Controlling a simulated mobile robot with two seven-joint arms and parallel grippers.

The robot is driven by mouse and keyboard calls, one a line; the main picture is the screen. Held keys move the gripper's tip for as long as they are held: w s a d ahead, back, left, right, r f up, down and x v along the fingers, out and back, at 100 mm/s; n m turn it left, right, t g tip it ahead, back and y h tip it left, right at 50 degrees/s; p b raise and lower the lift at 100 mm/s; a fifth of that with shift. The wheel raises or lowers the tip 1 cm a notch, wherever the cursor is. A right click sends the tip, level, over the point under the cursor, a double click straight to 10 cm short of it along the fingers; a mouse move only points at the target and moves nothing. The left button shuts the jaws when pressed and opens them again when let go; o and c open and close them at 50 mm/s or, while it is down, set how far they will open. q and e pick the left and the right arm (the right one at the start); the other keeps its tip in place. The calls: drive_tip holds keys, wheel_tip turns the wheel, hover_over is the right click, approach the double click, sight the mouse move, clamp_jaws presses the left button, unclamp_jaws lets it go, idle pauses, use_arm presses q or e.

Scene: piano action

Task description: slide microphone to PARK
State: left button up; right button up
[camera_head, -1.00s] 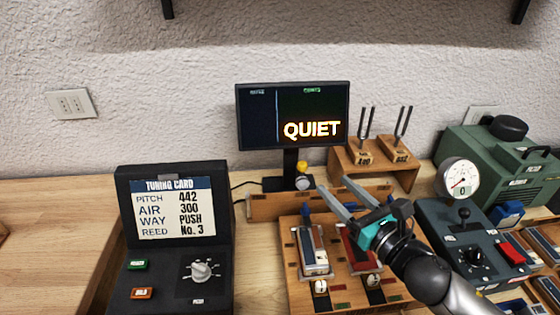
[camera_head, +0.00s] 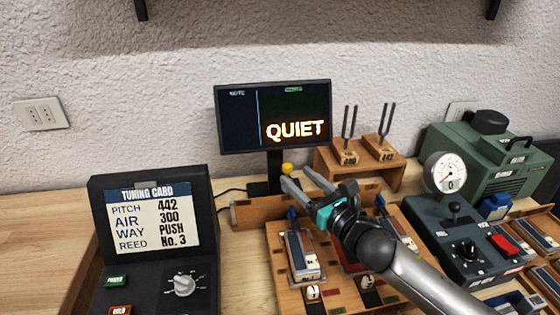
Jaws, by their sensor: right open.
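A small yellow ball (camera_head: 288,169), apparently the top of the microphone, shows just in front of the monitor's foot, above the wooden rail (camera_head: 252,212). Its lower part is hidden behind my right gripper. My right gripper (camera_head: 295,176) is open, with its two long grey fingers reaching up and left over the rail. The fingertips appear close to the yellow ball, one on either side in the picture; I cannot tell whether they touch it. No PARK mark is legible. My left gripper is not in view.
A monitor (camera_head: 273,116) reading QUIET stands behind. Tuning forks stand on a wooden shelf (camera_head: 325,160). A wooden board (camera_head: 288,290) with reed pieces lies under my right arm. A tuning-card console (camera_head: 100,240) is left; a grey control box (camera_head: 425,225) is right.

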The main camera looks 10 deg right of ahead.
sight(284, 165)
drive_tip(key=x, duration=0.8)
drive_tip(key=shift+w+a+b, duration=0.15)
drive_tip(key=shift+b, duration=0.25)
clamp_jaws()
idle(1.1)
